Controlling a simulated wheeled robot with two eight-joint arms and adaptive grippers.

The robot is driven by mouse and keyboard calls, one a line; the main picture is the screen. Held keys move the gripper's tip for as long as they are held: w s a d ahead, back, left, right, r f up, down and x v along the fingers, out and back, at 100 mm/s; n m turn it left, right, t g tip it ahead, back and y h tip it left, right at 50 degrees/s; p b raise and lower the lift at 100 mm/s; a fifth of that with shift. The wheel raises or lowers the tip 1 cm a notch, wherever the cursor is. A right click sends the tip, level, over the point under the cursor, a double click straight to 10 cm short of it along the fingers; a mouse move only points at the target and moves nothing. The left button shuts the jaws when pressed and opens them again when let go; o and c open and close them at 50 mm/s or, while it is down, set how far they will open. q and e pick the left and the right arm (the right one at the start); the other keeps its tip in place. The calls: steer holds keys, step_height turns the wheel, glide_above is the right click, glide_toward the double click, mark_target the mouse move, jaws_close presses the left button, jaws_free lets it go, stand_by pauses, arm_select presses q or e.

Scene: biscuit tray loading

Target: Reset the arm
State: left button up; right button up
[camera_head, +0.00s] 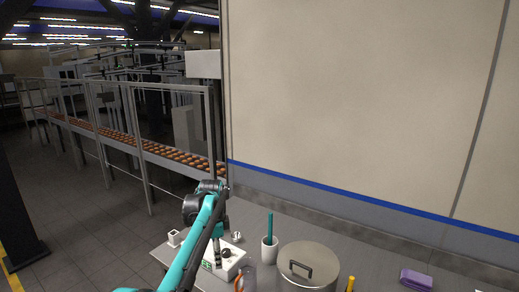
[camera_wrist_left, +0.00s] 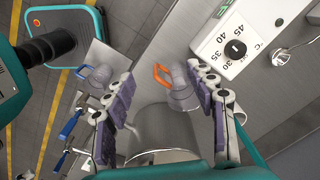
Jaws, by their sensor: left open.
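My left arm (camera_head: 200,240), teal and black, comes up from the bottom left in the head view and bends at a dark joint over the near bench. My left gripper (camera_wrist_left: 161,70) shows in the left wrist view with its two padded fingers spread apart. Nothing is clearly held between them. An orange handle (camera_wrist_left: 161,74) and a grey cup-like vessel (camera_wrist_left: 183,92) show between and below the fingers; whether they touch cannot be told. My right gripper is in neither view.
A white box with a dial (camera_head: 228,264), a white cup with a teal stick (camera_head: 269,247), a lidded metal pot (camera_head: 309,268) and a purple block (camera_head: 416,279) stand on the bench. A pale wall (camera_head: 360,90) rises behind. A conveyor with biscuits (camera_head: 180,156) runs behind railings at left.

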arm_select(q)
steer(key=s+a+r+n+t+b, duration=0.15)
steer(key=s+n, duration=0.25)
steer(key=s, duration=0.5)
steer(key=s+a+r+n+t+b, duration=0.1)
steer(key=s+n+t+b, duration=0.2)
steer(key=s, duration=0.6)
steer(key=s+a+f+n+t+b, duration=0.1)
steer(key=s+f+n+t+b, duration=0.1)
steer(key=s+f+n, duration=0.6)
steer(key=s+f+b, duration=0.1)
steer(key=s+f, duration=0.3)
steer(key=s, duration=0.3)
steer(key=shift+s, duration=0.25)
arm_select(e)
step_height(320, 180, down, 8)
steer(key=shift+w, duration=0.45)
